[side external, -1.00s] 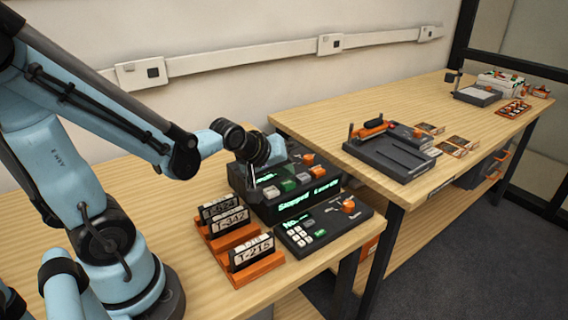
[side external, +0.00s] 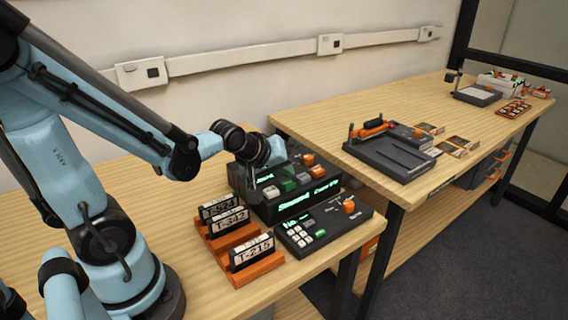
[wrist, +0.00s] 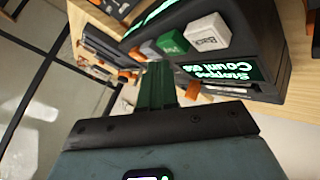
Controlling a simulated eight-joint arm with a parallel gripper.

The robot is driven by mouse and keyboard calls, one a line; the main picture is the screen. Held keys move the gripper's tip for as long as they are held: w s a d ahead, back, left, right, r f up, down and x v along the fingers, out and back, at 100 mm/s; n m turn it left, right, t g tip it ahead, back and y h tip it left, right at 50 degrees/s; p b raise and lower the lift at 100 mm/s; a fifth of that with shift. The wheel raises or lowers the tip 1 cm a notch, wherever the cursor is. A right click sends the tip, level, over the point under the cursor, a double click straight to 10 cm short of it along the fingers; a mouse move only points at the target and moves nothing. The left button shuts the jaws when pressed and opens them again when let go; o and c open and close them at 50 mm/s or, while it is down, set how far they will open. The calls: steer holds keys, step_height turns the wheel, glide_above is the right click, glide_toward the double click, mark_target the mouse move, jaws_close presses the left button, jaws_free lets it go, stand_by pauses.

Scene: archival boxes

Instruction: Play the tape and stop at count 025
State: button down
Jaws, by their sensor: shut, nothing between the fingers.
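The tape player (side external: 262,211) is a dark box with a row of buttons and a lit green display (side external: 293,199). The display reads "Stopped" and a count whose digits I cannot read surely; it shows upside down in the wrist view (wrist: 222,75). A white button (wrist: 207,33), a green button (wrist: 172,42) and a grey button (wrist: 150,48) stand in a row. My gripper (wrist: 159,66) is shut and empty, its fingertips close to the green and grey buttons. I cannot tell whether they touch. In the side view my arm partly hides the player's left end.
Labelled tapes (side external: 250,252) stand in an orange rack (side external: 262,268) left of a keypad unit (side external: 322,228) with an orange knob. A second table to the right holds a grey device (side external: 385,155) and other items. Bare wood lies left of the rack.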

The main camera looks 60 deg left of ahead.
mark_target(285, 184)
steer(key=shift+f, duration=0.3)
steer(key=shift+f, duration=0.45)
stand_by(0.6)
steer(key=shift+r, duration=0.9)
steer(key=shift+r, duration=0.1)
steer(key=shift+r, duration=2.4)
